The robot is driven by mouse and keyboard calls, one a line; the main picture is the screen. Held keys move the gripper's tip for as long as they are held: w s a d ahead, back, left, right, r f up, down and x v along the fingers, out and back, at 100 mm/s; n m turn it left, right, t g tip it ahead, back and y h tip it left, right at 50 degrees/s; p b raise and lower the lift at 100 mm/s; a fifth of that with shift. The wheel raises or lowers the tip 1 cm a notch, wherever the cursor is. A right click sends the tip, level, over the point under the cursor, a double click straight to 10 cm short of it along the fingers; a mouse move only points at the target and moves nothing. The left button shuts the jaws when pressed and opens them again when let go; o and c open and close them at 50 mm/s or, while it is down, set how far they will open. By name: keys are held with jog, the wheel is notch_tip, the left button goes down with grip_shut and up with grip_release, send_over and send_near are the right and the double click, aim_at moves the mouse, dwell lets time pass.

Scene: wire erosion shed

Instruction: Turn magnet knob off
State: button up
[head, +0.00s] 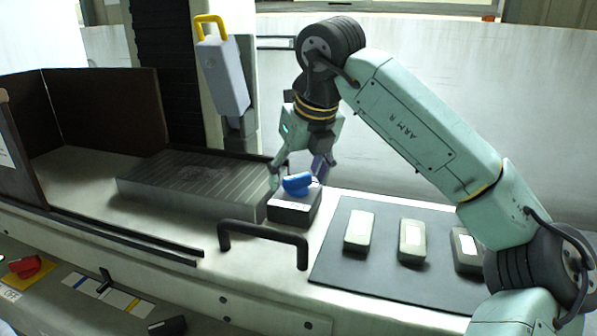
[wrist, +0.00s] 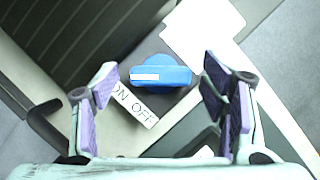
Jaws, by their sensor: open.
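The blue magnet knob (head: 297,183) sits on top of a small black box (head: 293,210) at the right end of the ribbed grey plate (head: 190,187). In the wrist view the knob (wrist: 165,78) carries a white bar on its left part, and a white ON/OFF label (wrist: 134,105) lies below it, with ON at the left. My gripper (head: 298,172) is open above the box, pointing down. Its purple-padded fingers stand on either side of the knob, with gaps visible in the wrist view (wrist: 160,82). I cannot tell their exact height over it.
A black handle (head: 262,232) rises in front of the box. A dark mat (head: 380,275) with several grey blocks lies to the right. A grey box with a yellow handle (head: 222,75) hangs behind. A red knob (head: 25,266) is at lower left.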

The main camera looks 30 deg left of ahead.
jog(key=c, duration=1.1)
jog(key=shift+c, duration=0.2)
jog(key=n+g+p, duration=0.1)
jog(key=n+p, duration=0.1)
jog(key=n, duration=0.1)
jog(key=shift+w+r+p, duration=0.1)
jog(key=shift+r+p, duration=0.1)
jog(key=shift+p, duration=0.15)
jog(key=n+g+p, duration=0.1)
jog(key=n+p, duration=0.1)
jog(key=n, duration=0.1)
jog(key=n+g+p, duration=0.1)
jog(key=n+p, duration=0.1)
jog(key=shift+w+n+g, duration=0.1)
jog(key=shift+n+g, duration=0.2)
jog(key=shift+n, duration=0.1)
jog(key=n+g+p, duration=0.1)
jog(key=n+p, duration=0.2)
jog(key=n, duration=0.2)
jog(key=shift+a+g+h+p, duration=0.1)
jog(key=shift+g+h+p, duration=0.2)
jog(key=shift+g+p, duration=0.1)
jog(key=shift+w+f+n+g+h+p, duration=0.1)
jog(key=shift+n+g+h+p, duration=0.25)
jog(key=shift+n, duration=0.65)
jog(key=shift+f+n+g+h+p, duration=0.15)
jog(key=shift+n+p, duration=0.4)
jog(key=shift+n, duration=0.45)
